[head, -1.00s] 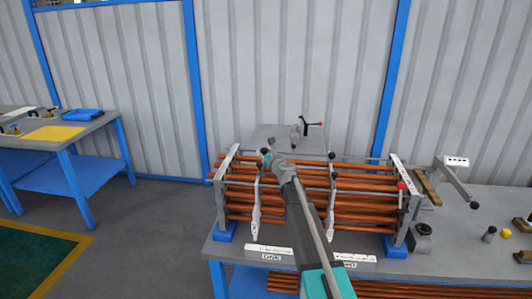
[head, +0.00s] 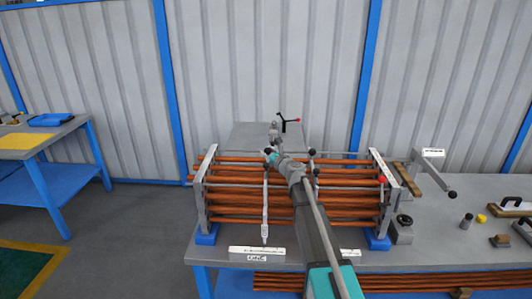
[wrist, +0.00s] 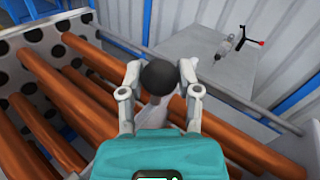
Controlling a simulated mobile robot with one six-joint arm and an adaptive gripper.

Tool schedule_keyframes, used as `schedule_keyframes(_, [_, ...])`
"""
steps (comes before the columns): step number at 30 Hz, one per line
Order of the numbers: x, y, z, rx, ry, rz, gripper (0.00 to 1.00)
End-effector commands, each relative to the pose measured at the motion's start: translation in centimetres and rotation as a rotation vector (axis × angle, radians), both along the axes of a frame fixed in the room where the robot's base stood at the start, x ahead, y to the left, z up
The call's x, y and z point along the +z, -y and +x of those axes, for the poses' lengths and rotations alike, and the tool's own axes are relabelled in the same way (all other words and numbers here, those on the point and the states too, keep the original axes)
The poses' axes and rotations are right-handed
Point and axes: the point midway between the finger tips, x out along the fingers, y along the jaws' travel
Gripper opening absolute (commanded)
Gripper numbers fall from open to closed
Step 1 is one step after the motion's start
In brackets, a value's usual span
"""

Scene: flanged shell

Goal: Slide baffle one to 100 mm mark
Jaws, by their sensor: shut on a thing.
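Baffle one (head: 265,212) is a thin pale upright plate on the left part of the copper tube bundle. Its lower tip stands over the white scale labelled ONE (head: 245,252), right of the scale's middle; I cannot read the marks. My gripper (head: 270,155) is shut on the black ball knob at the top of this baffle. In the wrist view, the black knob (wrist: 158,76) sits between the two fingers, with the grey stem below it. A second baffle with a black knob (head: 312,153) stands to the right, largely hidden by my arm.
Perforated end plates, left (head: 202,192) and right (head: 387,185), hold the copper tubes (head: 345,198). A second scale (head: 350,252) is partly hidden by my arm. A grey crank arm (head: 435,172) and small blocks lie at the right.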

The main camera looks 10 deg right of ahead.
Motion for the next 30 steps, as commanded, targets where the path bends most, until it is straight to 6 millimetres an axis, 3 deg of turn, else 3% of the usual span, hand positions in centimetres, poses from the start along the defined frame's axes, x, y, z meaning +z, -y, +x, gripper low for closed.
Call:
schedule_keyframes(6, [0.1,-0.5,0.2,0.001,0.000,0.002,0.00])
schedule_keyframes(7, [0.1,-0.6,0.3,0.002,0.000,0.002,0.46])
schedule_keyframes(12, [0.1,-0.9,0.2,0.007,0.000,0.001,0.77])
schedule_keyframes(30, [0.0,-0.8,-0.7,0.010,0.000,0.001,0.78])
